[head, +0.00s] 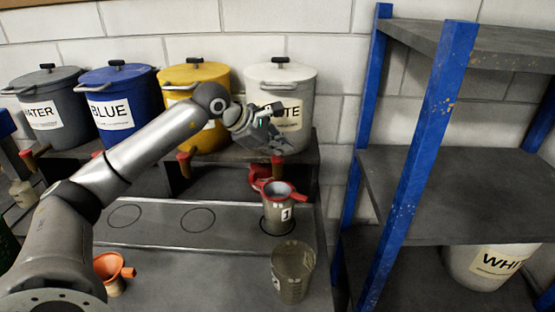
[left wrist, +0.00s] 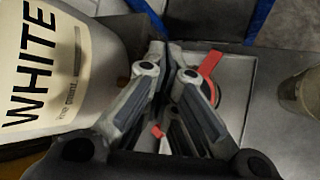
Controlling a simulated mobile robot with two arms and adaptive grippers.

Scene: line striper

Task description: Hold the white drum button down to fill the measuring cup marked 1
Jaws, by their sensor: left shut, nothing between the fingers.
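The white drum (head: 306,88) stands at the right end of the drum row; its WHITE label also fills the left of the left wrist view (left wrist: 85,68). My left gripper (head: 279,150) is shut and empty in front of this drum, above a red part (head: 262,178) below it. I cannot make out the white drum's button; the gripper and arm cover that area. The grey measuring cup marked 1 (head: 278,219) stands upright on the lower ledge in front of the white drum, with a red ring piece at its top. My right gripper is not in view.
Grey WATER (head: 40,86), BLUE (head: 128,82) and yellow (head: 185,78) drums stand to the left. Another measuring cup (head: 293,275) stands in front of cup 1. An orange funnel (head: 112,268) is at front left. A blue-post shelf (head: 440,190) rises at right.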

